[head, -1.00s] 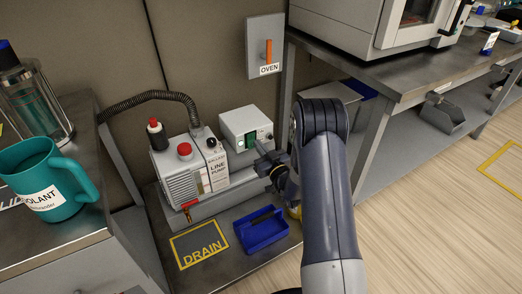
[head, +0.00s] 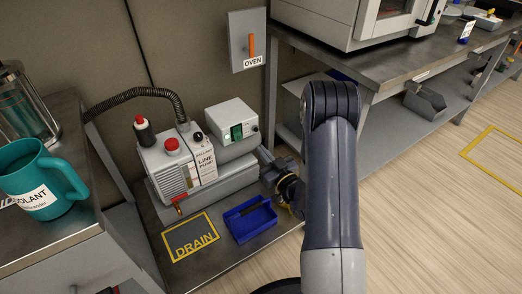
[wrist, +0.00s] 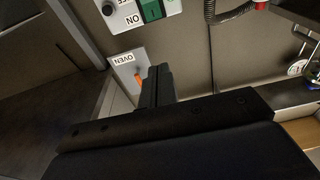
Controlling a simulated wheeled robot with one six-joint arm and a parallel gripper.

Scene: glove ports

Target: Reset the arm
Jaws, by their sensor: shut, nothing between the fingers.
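My gripper (head: 266,157) is at the end of my folded-down arm, in front of and just below the grey box with the green switch (head: 236,131). Its fingers are shut with nothing between them. In the wrist view my gripper (wrist: 158,72) shows as dark fingers held together, with the green switch (wrist: 151,9) and an "ON" label above them. The switch is lit green in the head view. The gripper appears apart from the box. My arm hides part of the area right of it.
The line pump (head: 178,165) stands left of the box, with a hose (head: 140,93) behind. A blue tray (head: 250,219) and a DRAIN frame (head: 191,238) lie in front. An OVEN lever (head: 251,45) is on the wall. A teal jug (head: 40,180) stands left. Open floor (head: 440,220) lies right.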

